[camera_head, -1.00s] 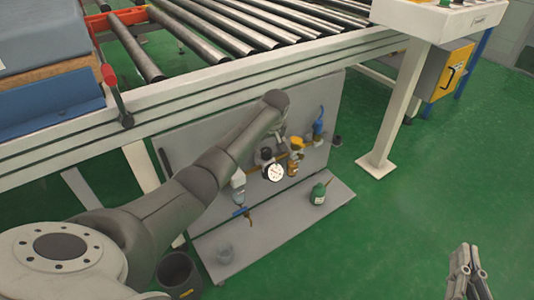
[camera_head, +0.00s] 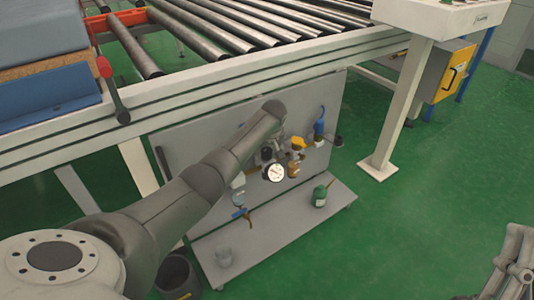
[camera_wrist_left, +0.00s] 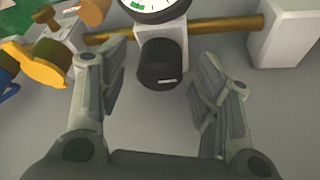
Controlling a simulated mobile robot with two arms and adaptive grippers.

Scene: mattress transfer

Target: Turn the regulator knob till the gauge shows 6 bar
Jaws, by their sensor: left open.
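The round white gauge (camera_head: 276,173) sits on the grey panel under the conveyor; its needle is too small to read. The left wrist view shows only part of the gauge (camera_wrist_left: 154,7), with a green mark. The black regulator knob (camera_head: 267,153) is beside the gauge. In the left wrist view the knob (camera_wrist_left: 160,68) lies between the spread fingers of my left gripper (camera_wrist_left: 165,95), with a visible gap on both sides. The left gripper (camera_head: 279,145) is small and partly hidden in the head view. My right gripper (camera_head: 515,268) is cut off at the lower right.
A brass pipe (camera_wrist_left: 225,26) runs beside the knob. A yellow handle (camera_head: 298,143) and blue-topped fitting (camera_head: 319,124) are close on the right. A green bottle (camera_head: 319,197) stands on the lower shelf (camera_head: 275,238). The conveyor frame (camera_head: 200,85) overhangs the panel.

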